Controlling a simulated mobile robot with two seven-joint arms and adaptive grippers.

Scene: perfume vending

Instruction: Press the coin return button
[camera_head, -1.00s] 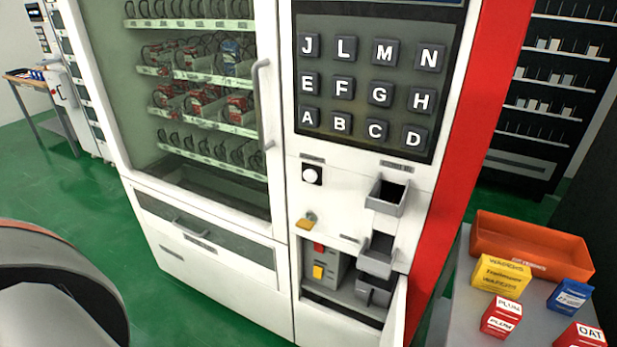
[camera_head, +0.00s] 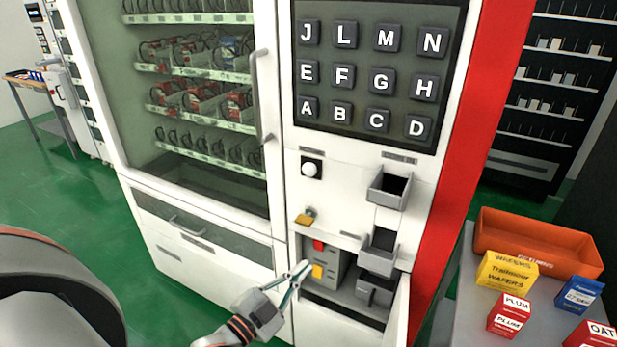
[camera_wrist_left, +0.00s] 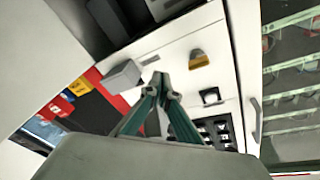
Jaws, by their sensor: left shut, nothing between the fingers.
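The vending machine's white front panel (camera_head: 338,185) has a round white button (camera_head: 312,168) in a dark square, and a small orange-yellow lever (camera_head: 304,218) below it. Both also show in the left wrist view, the button (camera_wrist_left: 210,96) and the lever (camera_wrist_left: 198,60). Inside an open lower compartment are a red button (camera_head: 319,245) and a yellow button (camera_head: 318,271). I cannot read which is the coin return. My left gripper (camera_head: 299,271) is shut and empty, its tips in front of the compartment near the yellow button. Its fingers (camera_wrist_left: 160,86) also show from the wrist. My right gripper is not in view.
Two grey trays, an upper (camera_head: 389,190) and a lower (camera_head: 378,254), jut from the panel. An open door (camera_head: 398,312) stands right of the compartment. A lettered keypad (camera_head: 365,80) is above. A table (camera_head: 465,300) at right holds an orange bin (camera_head: 485,232) and several boxes.

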